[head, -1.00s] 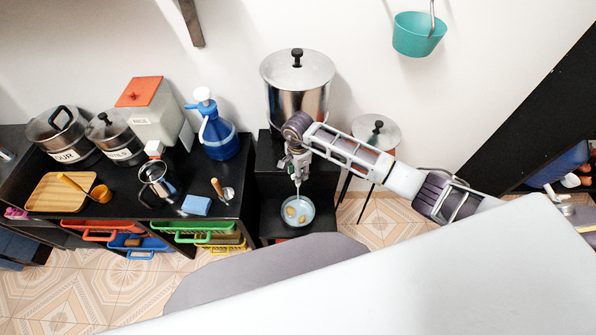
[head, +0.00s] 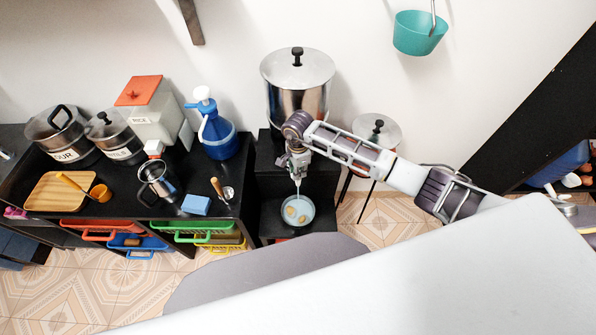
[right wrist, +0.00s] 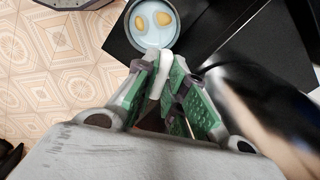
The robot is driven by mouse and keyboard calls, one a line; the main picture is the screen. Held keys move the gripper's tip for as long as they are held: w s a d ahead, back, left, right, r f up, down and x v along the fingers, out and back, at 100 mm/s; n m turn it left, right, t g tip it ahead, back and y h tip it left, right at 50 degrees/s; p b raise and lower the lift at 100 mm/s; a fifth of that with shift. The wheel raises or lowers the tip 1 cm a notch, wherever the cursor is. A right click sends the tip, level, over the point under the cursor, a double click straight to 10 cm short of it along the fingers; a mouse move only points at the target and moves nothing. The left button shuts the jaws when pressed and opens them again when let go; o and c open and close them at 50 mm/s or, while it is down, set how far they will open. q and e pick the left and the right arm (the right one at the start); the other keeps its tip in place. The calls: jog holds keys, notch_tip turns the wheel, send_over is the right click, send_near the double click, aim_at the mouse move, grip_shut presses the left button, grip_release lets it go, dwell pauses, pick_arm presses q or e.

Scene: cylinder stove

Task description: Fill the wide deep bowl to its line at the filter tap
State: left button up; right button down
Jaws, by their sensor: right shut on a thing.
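The steel filter (head: 299,98) with a black-knobbed lid stands on a black stand against the wall. My right gripper (head: 297,160) is at the filter's lower front. In the right wrist view its green-padded fingers (right wrist: 160,85) are shut on a white piece, seemingly the tap handle (right wrist: 157,72). The wide deep bowl (head: 297,212) stands on the low black shelf below the gripper. A thin pale stream runs down from the tap into it. The bowl holds pale blue liquid with two yellowish pieces. I cannot make out its line. My left gripper is not in view.
The black counter (head: 120,205) at left carries pots, a rice container (head: 150,115), a blue pump bottle (head: 217,135), a metal jug (head: 158,180) and a blue sponge (head: 196,204). A teal bucket (head: 418,33) hangs on the wall. Tiled floor shows right of the stand.

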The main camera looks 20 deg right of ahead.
jog(key=shift+d+m+b, duration=0.1)
jog(key=shift+m+b, duration=0.55)
jog(key=shift+m, duration=1.55)
jog(key=c, duration=1.5)
grip_release()
jog(key=shift+r, duration=6)
